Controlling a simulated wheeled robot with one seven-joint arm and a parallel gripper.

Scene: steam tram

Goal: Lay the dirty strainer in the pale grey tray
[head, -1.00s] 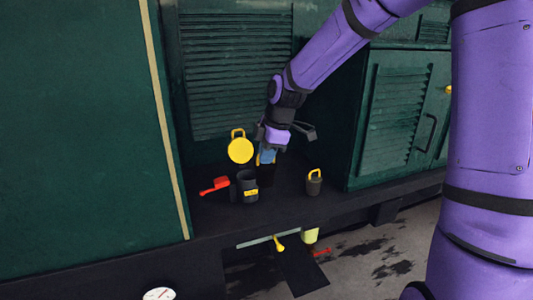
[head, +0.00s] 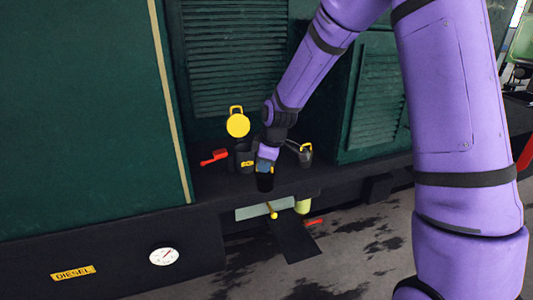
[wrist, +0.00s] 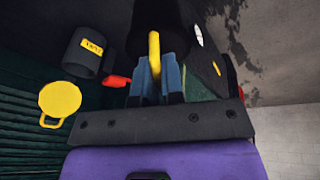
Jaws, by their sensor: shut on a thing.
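My gripper (head: 265,167) is shut on the yellow handle of a dark cylindrical strainer (head: 265,183). The strainer hangs upright at the front edge of the dark ledge. In the wrist view the yellow handle stands between the blue fingers (wrist: 157,78), and the dark strainer body (wrist: 155,28) shows beyond them; dirt on it cannot be made out. A pale grey-green flat piece (head: 250,212), apparently the tray, shows below the ledge, under the strainer and a little to its left. Its inside is hard to make out.
A dark labelled canister (head: 245,159), a red scoop (head: 214,157) and a second dark pot with a yellow handle (head: 306,155) stand on the ledge. A yellow round lid (head: 238,124) is upright behind.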

